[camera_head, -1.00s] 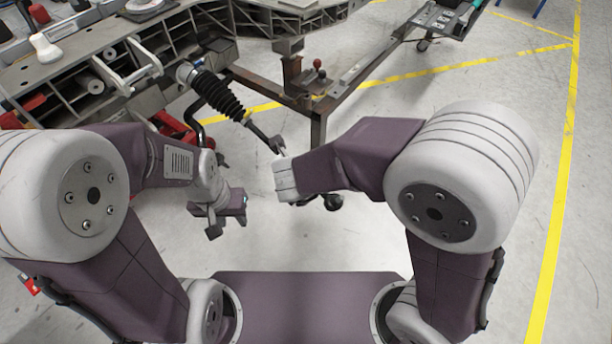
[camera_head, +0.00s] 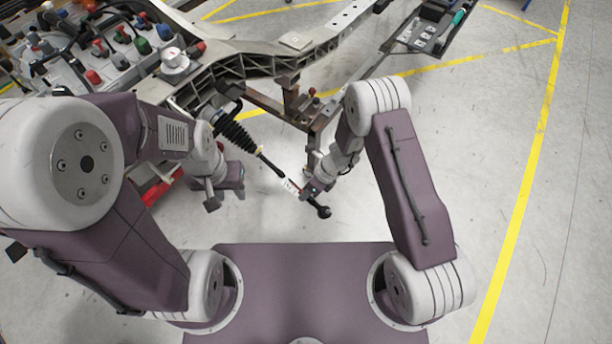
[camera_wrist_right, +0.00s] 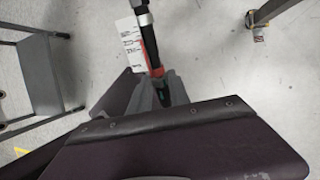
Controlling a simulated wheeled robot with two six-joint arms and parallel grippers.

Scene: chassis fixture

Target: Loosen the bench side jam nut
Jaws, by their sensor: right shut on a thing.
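The tie rod (camera_head: 269,165), with a black ribbed bellows (camera_head: 234,133), slants down to the right from the chassis to a dark ball-ended tip (camera_head: 322,211). A white printed tag (camera_head: 290,186) sits on its outer part; the tag also shows in the right wrist view (camera_wrist_right: 131,42). My right gripper (camera_head: 306,191) is shut on the outer part of the rod, by a red-orange band (camera_wrist_right: 152,71). The jaws hide the gripped spot, and I cannot make out the jam nut. My left gripper (camera_head: 226,196) is open and empty, left of the rod and apart from it.
The chassis frame (camera_head: 262,66) runs across the back, with a rusty stand (camera_head: 291,100) behind the rod. A bench with several coloured items (camera_head: 100,60) stands at upper left. A tool tray (camera_head: 428,30) is at upper right. Floor at right is clear.

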